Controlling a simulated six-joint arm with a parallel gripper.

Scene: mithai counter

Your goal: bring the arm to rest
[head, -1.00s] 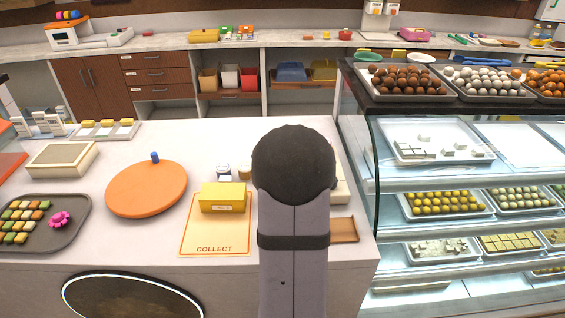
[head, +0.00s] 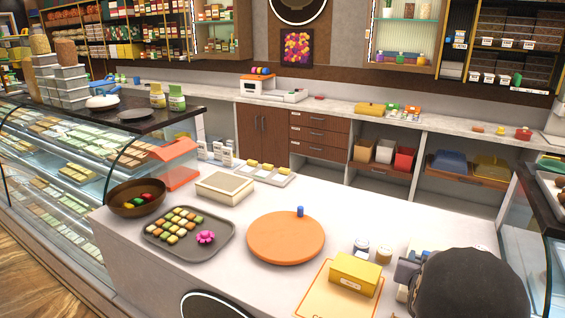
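My arm shows at the lower right of the head view as a dark rounded joint in front of the white counter (head: 225,270). My gripper is hidden behind this joint, or too unclear to make out; a small grey-blue part shows at the joint's left edge. A yellow box (head: 354,273) sits on the orange-bordered collect mat (head: 318,300), just left of my arm. I cannot see whether my gripper holds anything.
An orange round board (head: 285,240) with a blue knob, a grey tray (head: 160,238) of sweets with a pink flower piece (head: 205,237), a beige box (head: 225,187) and a brown bowl (head: 137,197) stand on the counter. Small jars (head: 383,255) stand near my arm. Glass cases flank both sides.

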